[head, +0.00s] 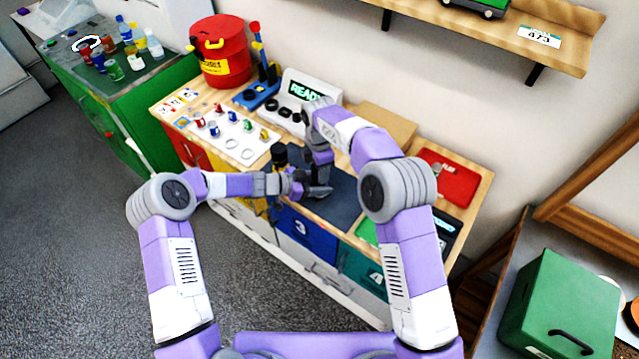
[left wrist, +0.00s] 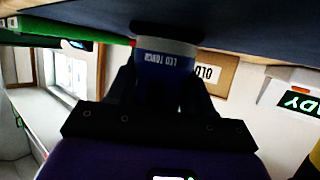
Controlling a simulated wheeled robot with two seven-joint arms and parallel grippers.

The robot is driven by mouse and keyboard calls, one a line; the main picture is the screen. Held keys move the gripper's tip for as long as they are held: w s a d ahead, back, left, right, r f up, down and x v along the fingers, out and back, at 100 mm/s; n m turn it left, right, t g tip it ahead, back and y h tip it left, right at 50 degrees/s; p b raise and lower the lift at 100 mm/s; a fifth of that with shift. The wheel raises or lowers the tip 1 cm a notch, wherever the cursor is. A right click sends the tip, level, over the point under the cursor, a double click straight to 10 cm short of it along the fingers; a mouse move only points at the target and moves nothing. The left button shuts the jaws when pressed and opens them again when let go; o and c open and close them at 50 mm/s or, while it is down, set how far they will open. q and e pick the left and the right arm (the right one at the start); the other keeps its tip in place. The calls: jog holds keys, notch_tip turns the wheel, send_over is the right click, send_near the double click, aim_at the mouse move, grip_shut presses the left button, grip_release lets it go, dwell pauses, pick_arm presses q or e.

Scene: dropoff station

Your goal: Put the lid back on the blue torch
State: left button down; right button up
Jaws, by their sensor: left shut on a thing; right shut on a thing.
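In the left wrist view, which is upside down, the blue torch (left wrist: 165,72) carries the words LED TORCH. A grey band shows at its end by the dark mat. My left gripper (left wrist: 163,92) is shut on the torch body, one finger on each side. In the head view my left gripper (head: 298,184) is low over the dark mat (head: 343,191). My right gripper (head: 319,184) comes down from above, right beside it. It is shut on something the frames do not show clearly. The lid cannot be made out; the grippers hide most of the torch in the head view.
A black upright object (head: 280,154) stands close to the left gripper.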

jog(key=m, duration=1)
jog(key=o, duration=1.2)
jog(key=shift+c, duration=0.2)
